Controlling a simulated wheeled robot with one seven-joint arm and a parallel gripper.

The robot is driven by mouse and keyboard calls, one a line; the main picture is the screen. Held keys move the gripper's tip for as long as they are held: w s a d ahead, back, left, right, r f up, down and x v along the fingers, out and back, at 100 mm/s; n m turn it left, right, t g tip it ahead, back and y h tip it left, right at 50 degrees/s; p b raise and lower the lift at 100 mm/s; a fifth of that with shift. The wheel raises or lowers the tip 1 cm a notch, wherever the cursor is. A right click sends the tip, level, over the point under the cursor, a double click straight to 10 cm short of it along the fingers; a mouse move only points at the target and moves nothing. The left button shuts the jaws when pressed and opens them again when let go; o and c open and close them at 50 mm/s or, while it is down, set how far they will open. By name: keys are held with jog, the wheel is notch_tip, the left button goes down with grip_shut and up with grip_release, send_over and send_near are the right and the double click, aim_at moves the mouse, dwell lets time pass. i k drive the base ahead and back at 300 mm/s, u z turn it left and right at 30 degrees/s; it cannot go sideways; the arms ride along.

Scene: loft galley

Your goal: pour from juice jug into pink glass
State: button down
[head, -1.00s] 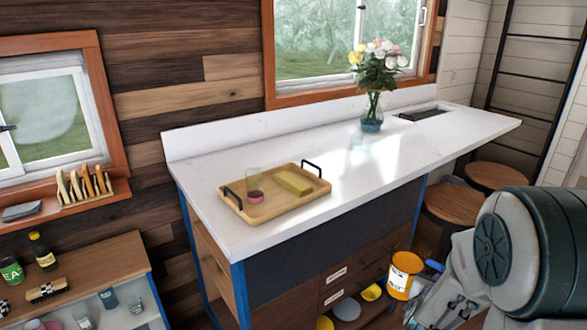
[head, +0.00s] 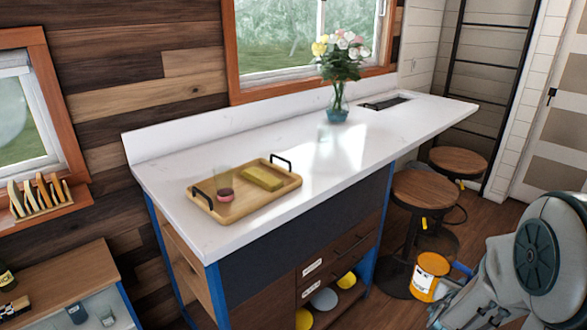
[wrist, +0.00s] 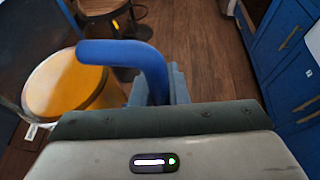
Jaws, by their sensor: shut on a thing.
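The juice jug (head: 428,277) is orange-yellow with a white label and a blue handle, held low in front of the counter. In the wrist view the jug (wrist: 68,90) shows its round orange top, roughly upright, with the blue handle (wrist: 125,52) running to my gripper (wrist: 165,85). My gripper is shut on the handle; in the head view my arm partly covers the grip. A clear glass with pink in its bottom (head: 225,190) stands on the wooden tray (head: 232,214) on the white counter, well up and left of the jug.
A yellow block (head: 262,178) lies on the tray beside the glass. A flower vase (head: 337,105) stands at the back of the white counter (head: 330,165). Wooden stools (head: 425,192) stand at its right end. Bare counter lies right of the tray.

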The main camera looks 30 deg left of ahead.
aim_at(223, 175)
jog(key=k, duration=0.7)
jog(key=u, duration=1.1)
jog(key=i, duration=0.5)
jog(key=u, duration=0.05)
